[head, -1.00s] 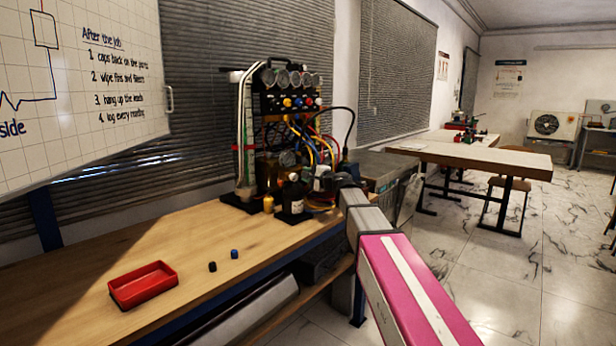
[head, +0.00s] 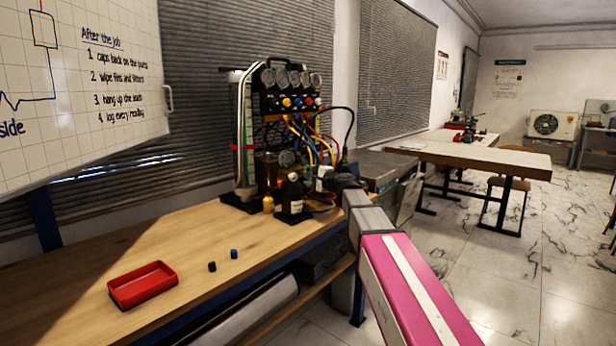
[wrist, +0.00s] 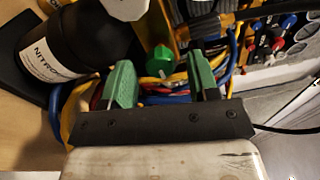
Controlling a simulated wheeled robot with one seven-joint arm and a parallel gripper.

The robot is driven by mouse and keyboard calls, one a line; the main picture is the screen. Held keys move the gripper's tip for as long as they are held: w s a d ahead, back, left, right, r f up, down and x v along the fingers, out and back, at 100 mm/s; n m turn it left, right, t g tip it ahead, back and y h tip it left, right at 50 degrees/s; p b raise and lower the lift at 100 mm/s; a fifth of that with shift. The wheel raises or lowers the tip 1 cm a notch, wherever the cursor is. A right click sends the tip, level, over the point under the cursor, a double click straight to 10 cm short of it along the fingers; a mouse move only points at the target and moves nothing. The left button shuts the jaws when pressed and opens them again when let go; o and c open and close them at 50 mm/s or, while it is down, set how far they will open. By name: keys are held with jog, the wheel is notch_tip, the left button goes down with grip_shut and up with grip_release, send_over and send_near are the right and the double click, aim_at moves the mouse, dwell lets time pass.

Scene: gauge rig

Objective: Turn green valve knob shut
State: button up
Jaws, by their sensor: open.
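The green valve knob (wrist: 160,62) shows in the wrist view, between and just beyond my fingertips. It sits among coloured hoses. My gripper (wrist: 162,76) is open, with one green-padded finger on each side of the knob. A gap shows on both sides, and I see no clear contact. In the head view my gripper (head: 342,181) is a dark shape at the lower right of the gauge rig (head: 290,101). The knob cannot be made out there.
A black bottle (wrist: 75,50) with a white label stands close left of my fingers in the wrist view. Blue, red and yellow hoses (wrist: 165,96) run around the knob. A red tray (head: 142,285) and two small dark caps (head: 223,260) lie on the wooden bench.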

jog(key=v, duration=0.9)
jog(key=shift+s+d, duration=0.15)
jog(key=s+d+f+n+g+h, duration=0.1)
jog(key=s+f+n+g+h, duration=0.15)
jog(key=f, duration=0.55)
jog(key=s+d+f+n+g+h, duration=0.15)
jog(key=s+f, duration=0.25)
jog(key=f, duration=0.5)
jog(key=s+d+f+n+g+h, duration=0.1)
jog(key=s+d+f+n+g, duration=0.2)
jog(key=f, duration=0.5)
jog(key=s+d+f+n+g+h, duration=0.2)
jog(key=s+d+f+h, duration=0.2)
jog(key=s+f, duration=0.4)
jog(key=s+d+f+n+g+h, duration=0.1)
jog(key=s+d+f+g+h, duration=0.2)
jog(key=s+d+f, duration=0.3)
jog(key=s+f+h, duration=0.1)
jog(key=s+f, duration=0.1)
jog(key=s, duration=0.1)
jog(key=shift+d+f+n+g, duration=0.15)
jog(key=shift+f+n+g, duration=0.15)
jog(key=shift+f+n, duration=0.1)
jog(key=shift+o, duration=0.3)
jog(key=shift+r, duration=0.1)
